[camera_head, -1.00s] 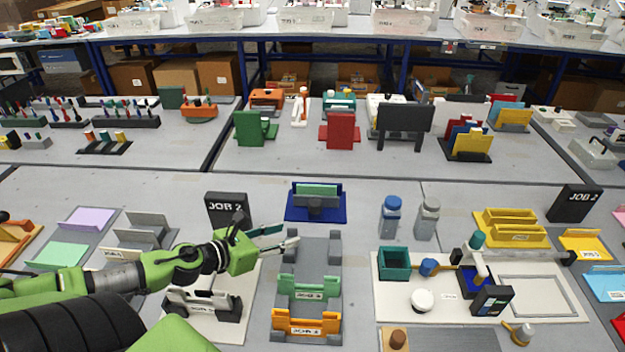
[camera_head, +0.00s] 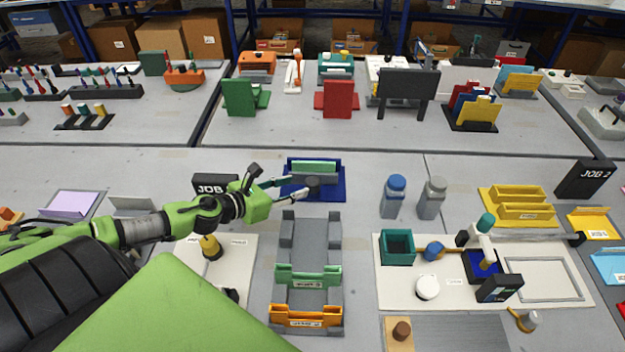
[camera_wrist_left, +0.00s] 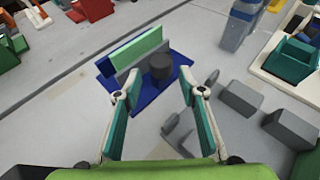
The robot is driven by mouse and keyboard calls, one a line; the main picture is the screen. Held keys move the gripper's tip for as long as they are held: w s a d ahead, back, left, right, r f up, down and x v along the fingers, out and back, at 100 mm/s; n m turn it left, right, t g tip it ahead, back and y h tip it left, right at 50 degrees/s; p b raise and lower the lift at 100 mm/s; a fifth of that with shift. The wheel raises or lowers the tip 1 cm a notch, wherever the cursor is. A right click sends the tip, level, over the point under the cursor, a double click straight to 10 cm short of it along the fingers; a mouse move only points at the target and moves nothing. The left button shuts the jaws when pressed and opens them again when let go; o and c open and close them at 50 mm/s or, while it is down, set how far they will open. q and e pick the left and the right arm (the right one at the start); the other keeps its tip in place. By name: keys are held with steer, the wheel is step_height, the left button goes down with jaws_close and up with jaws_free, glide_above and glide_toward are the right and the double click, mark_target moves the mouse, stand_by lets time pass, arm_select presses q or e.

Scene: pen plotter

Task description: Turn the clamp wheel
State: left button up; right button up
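A dark grey round clamp wheel (camera_head: 313,186) sits at the front of a grey clamp on a blue base (camera_head: 334,194). A light green block (camera_head: 314,167) stands upright behind the wheel. My left gripper (camera_head: 296,191) is open and empty, just left of the wheel in the head view. In the left wrist view the wheel (camera_wrist_left: 161,68) lies ahead, centred between the gripper's two spread teal fingertips (camera_wrist_left: 161,77). No contact shows. My right gripper is not in view.
A grey rack with green and orange holders (camera_head: 308,270) stands in front of the blue base. Two bottles (camera_head: 393,196) stand to the right. A black JOB sign (camera_head: 213,186) is behind my left arm. Bare table lies between base and bottles.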

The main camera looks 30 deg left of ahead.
mark_target(312, 181)
arm_select(q)
steer(key=p+x, duration=0.1)
steer(key=x, duration=0.6)
steer(key=shift+w, duration=0.2)
steer(key=shift+w+d+f, duration=0.2)
steer(key=shift+w+f, duration=0.1)
steer(key=shift+w, duration=0.2)
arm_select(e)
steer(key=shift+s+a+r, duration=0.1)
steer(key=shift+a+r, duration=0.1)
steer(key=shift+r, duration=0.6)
arm_select(q)
steer(key=shift+c, duration=0.4)
steer(key=c, duration=0.8)
steer(key=shift+p, duration=0.35)
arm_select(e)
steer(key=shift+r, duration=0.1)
